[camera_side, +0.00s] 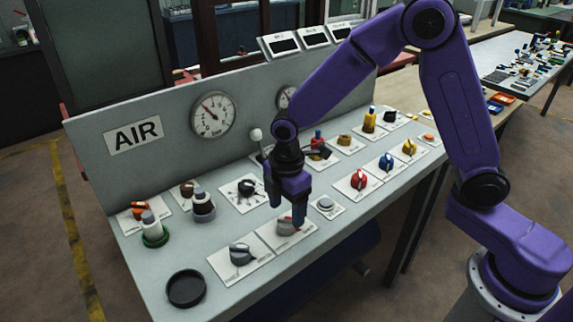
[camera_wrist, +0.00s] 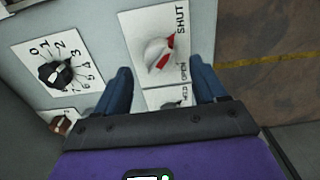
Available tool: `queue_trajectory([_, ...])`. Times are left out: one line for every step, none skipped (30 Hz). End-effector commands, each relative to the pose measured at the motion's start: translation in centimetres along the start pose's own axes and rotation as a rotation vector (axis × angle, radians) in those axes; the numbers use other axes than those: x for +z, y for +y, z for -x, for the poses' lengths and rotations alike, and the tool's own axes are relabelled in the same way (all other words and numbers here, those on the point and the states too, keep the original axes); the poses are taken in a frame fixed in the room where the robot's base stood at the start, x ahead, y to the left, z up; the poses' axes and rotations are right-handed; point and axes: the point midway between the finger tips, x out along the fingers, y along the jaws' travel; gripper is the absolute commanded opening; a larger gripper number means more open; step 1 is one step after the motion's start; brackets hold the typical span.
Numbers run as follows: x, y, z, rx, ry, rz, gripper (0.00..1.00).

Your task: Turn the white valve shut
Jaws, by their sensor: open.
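The white valve is a pale knob with a red stripe (camera_wrist: 156,54), on a white plate (camera_wrist: 135,25) lettered SHUT and OPEN in the wrist view. In the side view the knob (camera_side: 286,228) is in the front row, partly hidden by my gripper. My gripper (camera_side: 286,214) points down just above it, with its fingers apart and nothing held. In the wrist view my two fingers (camera_wrist: 160,68) lie to either side of the knob's near end. I cannot tell whether they touch it, or exactly which label the stripe points at.
A grey knob (camera_side: 242,254) is to the left in the same row and a round button (camera_side: 325,204) to the right.

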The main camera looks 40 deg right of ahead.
Motion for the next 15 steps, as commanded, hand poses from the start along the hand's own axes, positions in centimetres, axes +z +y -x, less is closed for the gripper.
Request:
queue_trajectory([-0.1, 0.1, 1.3, 0.007, 0.005, 0.001, 0.71])
queue_trajectory([-0.1, 0.1, 1.9, 0.007, 0.005, 0.001, 0.71])
queue_trajectory([-0.1, 0.1, 2.8, 0.007, 0.005, 0.001, 0.71])
queue_trajectory([-0.1, 0.1, 3.4, 0.006, 0.004, 0.001, 0.71])
queue_trajectory([-0.1, 0.1, 4.0, 0.007, 0.005, 0.001, 0.71])
queue_trajectory([-0.1, 0.1, 4.9, 0.007, 0.005, 0.001, 0.71])
queue_trajectory([-0.1, 0.1, 5.5, 0.007, 0.005, 0.001, 0.71])
queue_trajectory([-0.1, 0.1, 6.2, 0.006, 0.004, 0.001, 0.71])
queue_trajectory([-0.1, 0.1, 7.0, 0.007, 0.005, 0.001, 0.71])
queue_trajectory([-0.1, 0.1, 7.6, 0.007, 0.005, 0.001, 0.71])
queue_trajectory([-0.1, 0.1, 8.3, 0.007, 0.005, 0.001, 0.71])
queue_trajectory([-0.1, 0.1, 9.0, 0.006, 0.004, 0.001, 0.71])
queue_trajectory([-0.1, 0.1, 9.6, 0.006, 0.004, 0.002, 0.71])
queue_trajectory([-0.1, 0.1, 10.1, 0.006, 0.005, 0.002, 0.71])
queue_trajectory([-0.1, 0.0, 10.8, 0.006, 0.004, 0.002, 0.71])
